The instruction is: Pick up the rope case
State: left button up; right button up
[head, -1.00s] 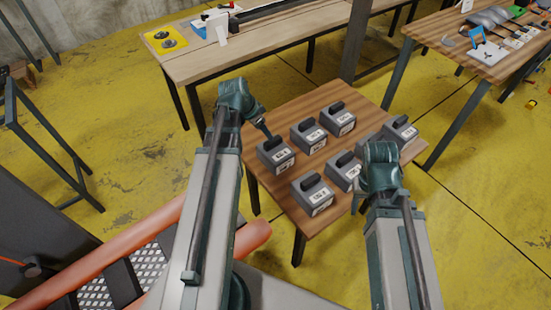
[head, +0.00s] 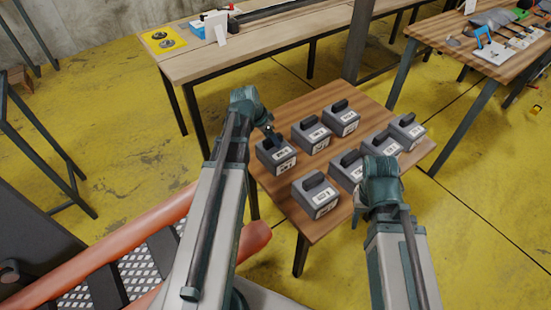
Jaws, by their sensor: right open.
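Several grey cases with dark handles and white labels stand on a small wooden table (head: 376,102). I cannot read which label names the rope case. My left gripper (head: 268,131) is over the leftmost case (head: 277,161), at its handle; its fingers are small and dark, and I cannot tell whether they are open or shut. My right gripper (head: 358,208) is open, low by the table's right front edge, mostly hidden behind its own wrist. The front case (head: 318,200) stands to its left. Another case (head: 346,173) is partly hidden by my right wrist.
A long wooden workbench (head: 260,51) stands behind the small table. Another table (head: 435,38) with tools is at the upper right. A metal frame (head: 45,140) stands at the left. Yellow floor is open between the tables.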

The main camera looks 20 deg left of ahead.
pick_arm(q)
jog(key=shift+w+f, duration=0.1)
jog(key=shift+f, duration=0.15)
grip_shut()
dwell(1.3)
